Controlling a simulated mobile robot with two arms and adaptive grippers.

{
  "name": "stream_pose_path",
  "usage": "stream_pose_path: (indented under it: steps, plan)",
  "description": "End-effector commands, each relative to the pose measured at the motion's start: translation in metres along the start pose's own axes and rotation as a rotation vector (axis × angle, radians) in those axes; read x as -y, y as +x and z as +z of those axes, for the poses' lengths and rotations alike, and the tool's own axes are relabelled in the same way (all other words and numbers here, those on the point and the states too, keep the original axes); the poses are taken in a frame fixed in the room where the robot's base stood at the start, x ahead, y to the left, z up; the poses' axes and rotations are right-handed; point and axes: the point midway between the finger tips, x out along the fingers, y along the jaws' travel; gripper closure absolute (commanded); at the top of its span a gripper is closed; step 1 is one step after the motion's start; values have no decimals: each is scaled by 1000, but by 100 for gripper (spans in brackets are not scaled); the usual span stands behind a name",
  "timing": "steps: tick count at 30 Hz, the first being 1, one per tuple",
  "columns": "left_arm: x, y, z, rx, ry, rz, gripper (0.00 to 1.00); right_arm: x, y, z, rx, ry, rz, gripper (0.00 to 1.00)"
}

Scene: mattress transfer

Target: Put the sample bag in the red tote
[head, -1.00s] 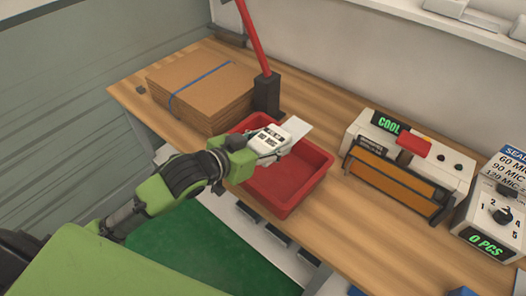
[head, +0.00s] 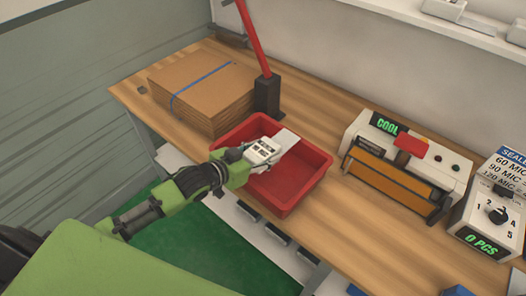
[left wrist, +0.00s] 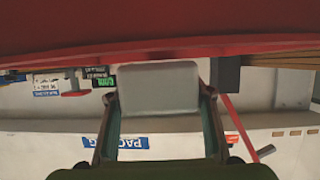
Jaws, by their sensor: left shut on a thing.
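The sample bag (head: 287,138) is a small, flat, pale sheet. My left gripper (head: 275,146) is shut on it and holds it over the red tote (head: 318,183), within the tote's outline in the head view. I cannot tell exactly how high the bag is above the tote's floor. In the left wrist view the grey bag (left wrist: 158,88) sits between the two fingers of the left gripper (left wrist: 158,100), with the red tote (left wrist: 160,25) filling the top of the picture. My right gripper is not in view.
A stack of brown cardboard (head: 203,90) with a blue band stands left of the tote. A dark post with a red lever (head: 255,45) stands behind it. A sealer (head: 400,165) and a control box (head: 490,215) stand to the right. Bare wooden bench (head: 350,235) lies between.

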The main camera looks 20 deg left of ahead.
Motion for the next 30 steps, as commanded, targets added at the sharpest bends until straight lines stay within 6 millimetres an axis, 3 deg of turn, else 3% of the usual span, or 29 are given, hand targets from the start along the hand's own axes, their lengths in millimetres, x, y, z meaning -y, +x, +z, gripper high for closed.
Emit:
stream_pose_path:
  steps: [8, 9, 10, 20, 24, 30]
  plan:
    - [0, 3, 7, -2, 1, 0, 76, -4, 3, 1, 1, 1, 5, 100]
    - [0, 3, 7, -1, 1, 0, 44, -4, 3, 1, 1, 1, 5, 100]
    - [0, 3, 7, -1, 1, 0, 36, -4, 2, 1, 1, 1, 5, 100]
    - [0, 3, 7, 0, 0, 0, 35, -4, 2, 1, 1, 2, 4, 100]
    - [0, -1, -2, -1, 1, 0, 35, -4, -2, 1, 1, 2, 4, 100]
    - [-1, -35, 2, 3, 3, 2, 35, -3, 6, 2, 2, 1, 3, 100]
